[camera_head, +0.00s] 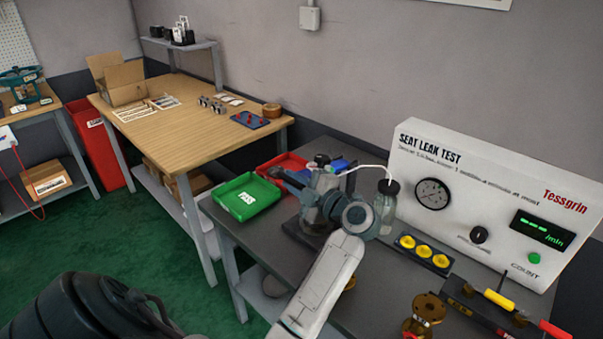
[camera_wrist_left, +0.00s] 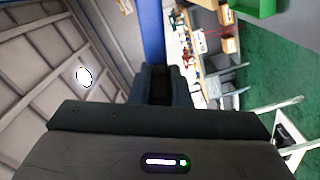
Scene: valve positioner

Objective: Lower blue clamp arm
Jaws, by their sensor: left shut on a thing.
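The blue clamp arm (camera_wrist_left: 152,32) shows in the left wrist view as a blue bar running up from between my left gripper's fingers (camera_wrist_left: 166,84). My left gripper (camera_head: 300,182) is shut on it. In the head view the gripper is at the test fixture on the grey bench, left of the glass jar (camera_head: 385,205). The gripper and wrist hide most of the fixture and the clamp, so I cannot tell the clamp arm's exact angle there. My right gripper is not in view.
The white seat leak test panel (camera_head: 470,190) stands behind the grey bench (camera_head: 385,270). A green PASS tray (camera_head: 246,197) and a red tray (camera_head: 290,162) sit left of the fixture. A block with yellow parts (camera_head: 422,251) and a brass valve part (camera_head: 424,312) are to the right.

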